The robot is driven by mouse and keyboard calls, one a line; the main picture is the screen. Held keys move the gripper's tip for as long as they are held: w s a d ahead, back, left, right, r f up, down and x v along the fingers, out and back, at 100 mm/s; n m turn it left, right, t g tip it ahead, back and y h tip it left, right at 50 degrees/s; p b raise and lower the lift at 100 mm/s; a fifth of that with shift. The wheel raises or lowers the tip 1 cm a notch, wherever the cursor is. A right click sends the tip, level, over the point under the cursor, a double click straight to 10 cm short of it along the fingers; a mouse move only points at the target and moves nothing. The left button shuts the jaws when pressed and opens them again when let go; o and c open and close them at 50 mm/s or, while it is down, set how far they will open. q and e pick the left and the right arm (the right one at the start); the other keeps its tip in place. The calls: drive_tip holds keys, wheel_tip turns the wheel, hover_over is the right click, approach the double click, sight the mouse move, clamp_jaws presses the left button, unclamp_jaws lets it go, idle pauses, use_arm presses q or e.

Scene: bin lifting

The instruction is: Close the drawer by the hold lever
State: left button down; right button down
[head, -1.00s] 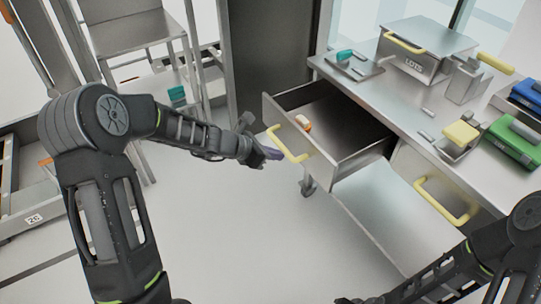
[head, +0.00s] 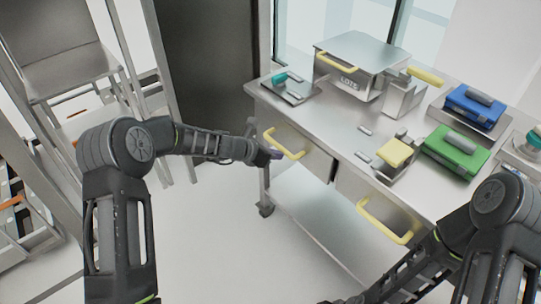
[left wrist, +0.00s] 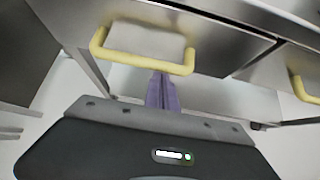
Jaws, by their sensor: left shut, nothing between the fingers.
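The left drawer (head: 316,160) of the metal workbench looks pushed in, its front about in line with the bench side. Its yellow hold lever (head: 284,143) is a U-shaped bar on the front. My left gripper (head: 274,154) is at the left part of this lever, fingers shut with nothing between them. In the left wrist view, the purple fingers (left wrist: 162,90) point at the lever (left wrist: 142,61) and their tips meet its lower edge. I cannot tell whether they touch it. The drawer's inside is hidden. My right arm shows at the lower right, but its fingertips do not.
A second drawer with a yellow handle (head: 388,222) is beside it. On the bench top (head: 330,112) stand a LOTS box (head: 350,70), a blue case (head: 470,108), a green case (head: 453,153) and a yellow block (head: 396,152). A metal chair (head: 70,72) stands at left. The floor before the bench is clear.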

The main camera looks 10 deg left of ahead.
use_arm(q)
drive_tip(key=shift+w+d+r, duration=0.2)
drive_tip(key=shift+w+d, duration=0.25)
drive_tip(key=shift+w, duration=0.1)
drive_tip(key=shift+r, duration=0.15)
